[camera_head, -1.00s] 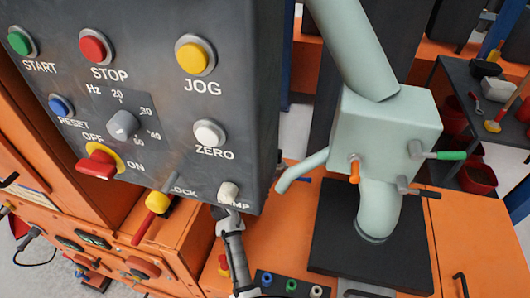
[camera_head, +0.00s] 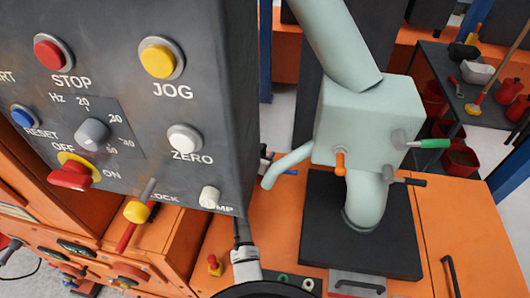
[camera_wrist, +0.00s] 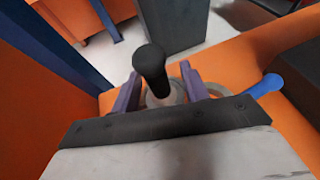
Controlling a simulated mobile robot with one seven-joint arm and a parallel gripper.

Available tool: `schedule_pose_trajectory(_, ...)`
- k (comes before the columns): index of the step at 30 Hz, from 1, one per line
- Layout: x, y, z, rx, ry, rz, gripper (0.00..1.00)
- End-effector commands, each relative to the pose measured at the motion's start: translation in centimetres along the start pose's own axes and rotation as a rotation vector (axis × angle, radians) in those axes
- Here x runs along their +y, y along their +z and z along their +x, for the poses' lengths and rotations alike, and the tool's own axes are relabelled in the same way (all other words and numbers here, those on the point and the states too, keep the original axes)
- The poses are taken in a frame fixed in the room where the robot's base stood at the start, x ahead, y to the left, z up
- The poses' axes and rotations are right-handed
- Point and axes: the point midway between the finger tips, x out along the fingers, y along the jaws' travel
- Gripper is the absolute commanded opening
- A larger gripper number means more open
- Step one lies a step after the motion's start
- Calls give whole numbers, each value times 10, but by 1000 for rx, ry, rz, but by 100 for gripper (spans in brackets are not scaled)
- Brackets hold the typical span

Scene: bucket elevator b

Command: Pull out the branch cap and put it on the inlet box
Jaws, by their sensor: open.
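A pale green box (camera_head: 368,122) stands on a bent pipe over a dark plate, with a thick pipe entering its top. It may be the inlet box, but no label shows. A thin pale branch pipe (camera_head: 285,165) slopes down from its left side. In the wrist view, a black knob (camera_wrist: 150,62) on a greyish round base lies between the two purple fingers of my gripper (camera_wrist: 158,90). It may be the branch cap; I cannot tell. The fingers stand apart, one on either side, and contact is unclear. In the head view the control panel hides most of my gripper.
The dark control panel (camera_head: 120,110) with buttons fills the left and stands close to my arm. Orange (camera_head: 340,153), green (camera_head: 428,143) and black (camera_head: 410,181) handles stick out from the box. A blue handle (camera_wrist: 266,85) lies right of my gripper.

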Motion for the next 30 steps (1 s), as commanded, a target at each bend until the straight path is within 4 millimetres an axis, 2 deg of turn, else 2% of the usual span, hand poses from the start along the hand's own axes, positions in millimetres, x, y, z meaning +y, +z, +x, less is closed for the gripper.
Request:
schedule_pose_trajectory(6, 0, 0, 16, 0, 1, 0, 45)
schedule_pose_trajectory(15, 0, 0, 17, 0, 1, 0, 45)
schedule_pose_trajectory(25, 0, 0, 17, 0, 1, 0, 2)
schedule_pose_trajectory(30, 1, 1, 17, -1, 2, 0, 0)
